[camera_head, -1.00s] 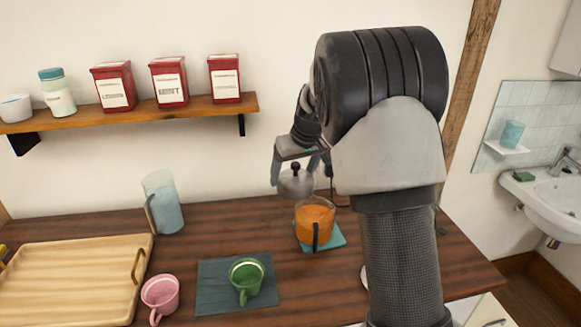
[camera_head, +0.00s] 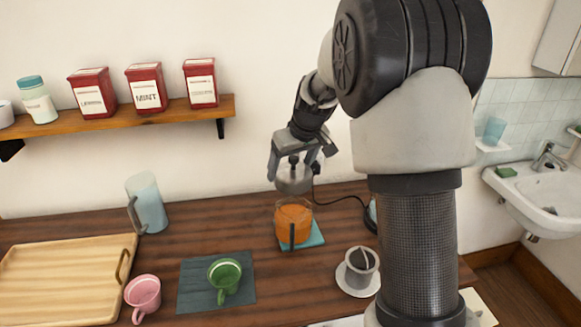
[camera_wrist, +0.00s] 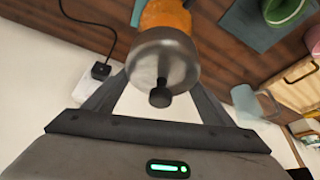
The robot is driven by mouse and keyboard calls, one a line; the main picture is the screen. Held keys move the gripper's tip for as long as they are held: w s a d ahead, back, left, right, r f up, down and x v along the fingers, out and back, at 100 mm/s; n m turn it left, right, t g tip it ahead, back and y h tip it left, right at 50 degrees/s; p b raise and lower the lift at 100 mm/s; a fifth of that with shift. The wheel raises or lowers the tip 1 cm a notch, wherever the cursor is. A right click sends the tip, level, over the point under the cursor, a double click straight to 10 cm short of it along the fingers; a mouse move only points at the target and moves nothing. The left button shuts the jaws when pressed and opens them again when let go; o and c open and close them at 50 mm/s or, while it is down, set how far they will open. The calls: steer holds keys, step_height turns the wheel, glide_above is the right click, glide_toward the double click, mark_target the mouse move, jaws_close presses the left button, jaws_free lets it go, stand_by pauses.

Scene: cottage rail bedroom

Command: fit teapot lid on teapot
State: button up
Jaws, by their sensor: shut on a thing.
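The teapot lid is a grey metal disc with a dark knob (camera_head: 294,178). In the wrist view the lid (camera_wrist: 162,62) lies between the fingertips and covers part of the orange teapot. The teapot (camera_head: 294,222) is a glass pot with orange contents and a dark handle facing the camera. It stands on a teal mat (camera_head: 314,235). The lid is held above the teapot's opening, roughly over it; whether it touches the rim is hard to tell, but a small gap seems to show.
A green cup (camera_head: 224,276) on a dark mat (camera_head: 190,290), a pink cup (camera_head: 143,294) and a wooden tray (camera_head: 60,285) are to the left. A glass pitcher (camera_head: 150,205) stands behind. A grey cup on a saucer (camera_head: 358,270) is at right. A shelf (camera_head: 120,122) hangs above.

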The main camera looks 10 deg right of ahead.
steer(key=shift+f, duration=0.15)
steer(key=shift+f+b, duration=2.3)
steer(key=shift+f, duration=0.25)
steer(key=shift+f+b, duration=0.2)
steer(key=shift+b, duration=0.15)
steer(key=shift+f+b, duration=1.05)
steer(key=shift+f, duration=0.3)
steer(key=shift+f, duration=0.15)
steer(key=o, duration=1.3)
